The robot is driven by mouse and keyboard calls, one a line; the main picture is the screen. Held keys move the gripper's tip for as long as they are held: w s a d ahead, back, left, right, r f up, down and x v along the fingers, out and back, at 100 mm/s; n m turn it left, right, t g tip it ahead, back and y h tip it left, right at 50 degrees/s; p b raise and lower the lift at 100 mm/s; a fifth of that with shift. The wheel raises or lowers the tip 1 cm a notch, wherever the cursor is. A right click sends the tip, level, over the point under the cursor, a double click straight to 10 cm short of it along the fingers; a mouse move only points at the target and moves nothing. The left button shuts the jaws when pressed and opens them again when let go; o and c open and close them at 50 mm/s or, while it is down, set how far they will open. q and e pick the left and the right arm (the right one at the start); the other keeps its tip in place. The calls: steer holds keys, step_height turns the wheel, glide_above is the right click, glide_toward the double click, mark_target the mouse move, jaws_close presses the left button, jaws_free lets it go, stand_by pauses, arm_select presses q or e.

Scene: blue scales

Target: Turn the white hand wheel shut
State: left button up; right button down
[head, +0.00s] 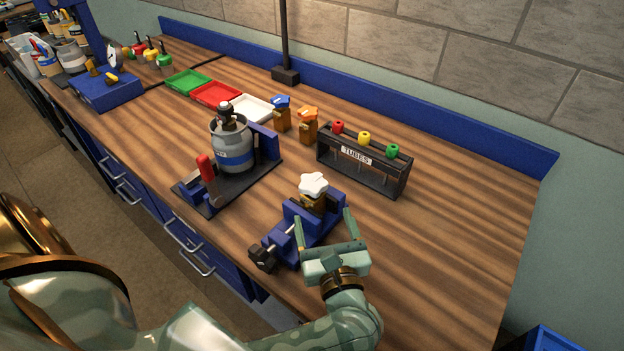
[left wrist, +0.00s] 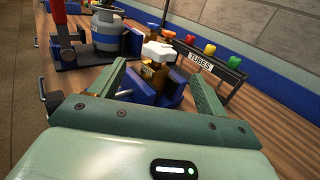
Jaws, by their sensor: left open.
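The white hand wheel (head: 313,184) sits on top of a brass valve body (head: 312,200), which is held in a blue vise (head: 300,235) on the wooden bench. In the left wrist view the white wheel (left wrist: 158,51) shows beyond and between my fingers, above the brass body (left wrist: 154,74). My left gripper (head: 324,232) is open and empty, just on the near right side of the vise. Its two fingers point towards the valve, and the wheel stands apart from them. My right gripper is in neither view.
A black tube rack (head: 365,165) with coloured caps stands right of the vise. A grey gas cylinder (head: 232,145) on a dark plate stands left. Valves with blue (head: 281,103) and orange (head: 307,114) wheels stand behind. The bench's right part is clear.

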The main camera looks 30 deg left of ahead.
mark_target(310, 173)
arm_select(q)
steer(key=x, duration=1.3)
steer(key=shift+f, duration=0.1)
steer(key=c, duration=1)
